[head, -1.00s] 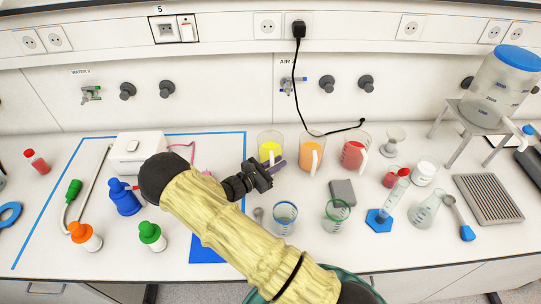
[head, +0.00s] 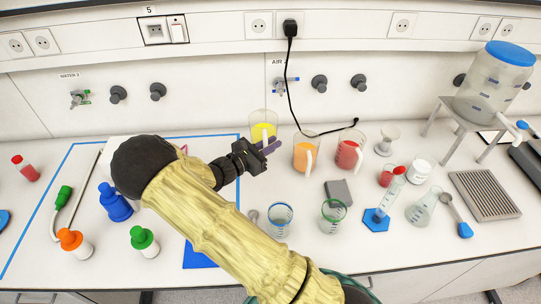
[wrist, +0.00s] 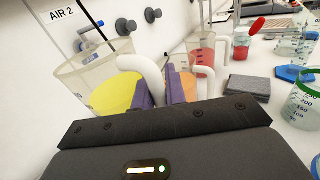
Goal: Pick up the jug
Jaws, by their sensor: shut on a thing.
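A clear jug with yellow juice (head: 260,117) is at the back middle of the bench, left of the other jugs. It shows large in the wrist view (wrist: 112,92), with its white handle (wrist: 148,72) between the purple fingertips. My gripper (head: 268,145) is shut on this handle. The jug looks raised off the bench and roughly upright; its base is partly hidden by my gripper. My gripper also shows in the wrist view (wrist: 162,92). Jugs of orange juice (head: 304,158) and red juice (head: 346,155) stand to the right.
A blue-rimmed beaker (head: 280,220) and a green-rimmed beaker (head: 332,216) stand in front. A grey block (head: 339,191) lies behind them. Bottles stand at left. A stool-like stand (head: 470,122) holds a large container at right. A black cable (head: 294,80) hangs behind the jugs.

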